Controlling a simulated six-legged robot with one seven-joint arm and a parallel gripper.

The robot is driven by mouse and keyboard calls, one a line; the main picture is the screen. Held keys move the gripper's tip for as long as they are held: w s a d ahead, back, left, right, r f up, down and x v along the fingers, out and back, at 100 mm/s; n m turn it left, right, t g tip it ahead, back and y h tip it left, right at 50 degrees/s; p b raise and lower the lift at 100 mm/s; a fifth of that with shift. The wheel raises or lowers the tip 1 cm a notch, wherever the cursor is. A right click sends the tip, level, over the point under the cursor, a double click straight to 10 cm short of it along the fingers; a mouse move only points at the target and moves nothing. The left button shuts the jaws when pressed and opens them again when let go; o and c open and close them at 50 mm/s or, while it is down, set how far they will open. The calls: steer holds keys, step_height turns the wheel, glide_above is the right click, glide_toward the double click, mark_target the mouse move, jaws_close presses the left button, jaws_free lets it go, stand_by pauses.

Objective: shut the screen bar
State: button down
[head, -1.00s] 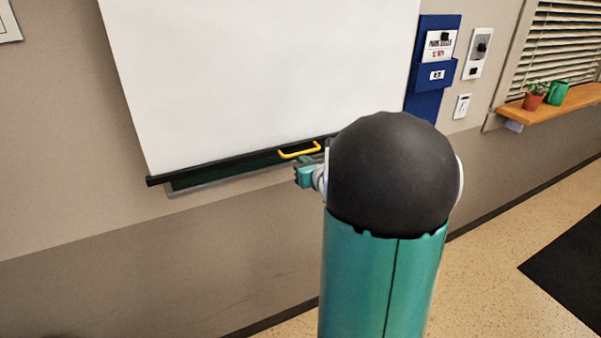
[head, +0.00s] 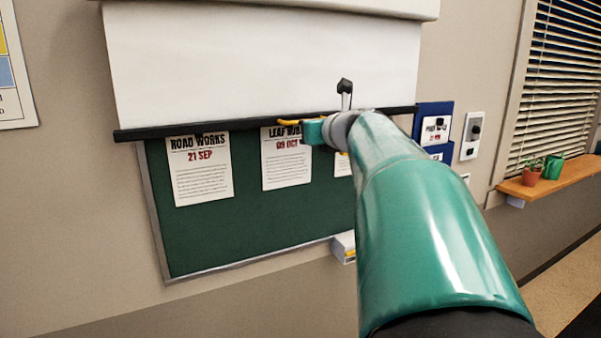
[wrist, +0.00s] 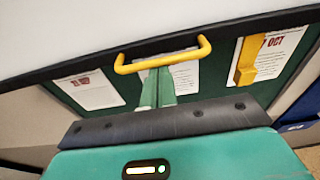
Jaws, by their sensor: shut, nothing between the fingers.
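The black screen bar (head: 230,130) runs along the lower edge of the white pull-down screen (head: 260,68). Its yellow handle (head: 288,122) is mostly hidden by my gripper (head: 313,131) in the head view. In the wrist view the handle (wrist: 162,61) is a whole yellow loop on the bar (wrist: 70,70). My gripper's teal fingers (wrist: 156,88) are shut with nothing between them. Their tips line up with the middle of the handle; I cannot tell whether they touch it.
A green notice board (head: 260,220) with several white notices shows below the bar. A white box (head: 343,246) sits at its lower edge. A blue wall holder (head: 432,118) is at right.

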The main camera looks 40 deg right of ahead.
step_height(320, 180, up, 24)
stand_by(0.6)
steer(key=shift+a, duration=0.1)
steer(key=shift+w+f, duration=0.1)
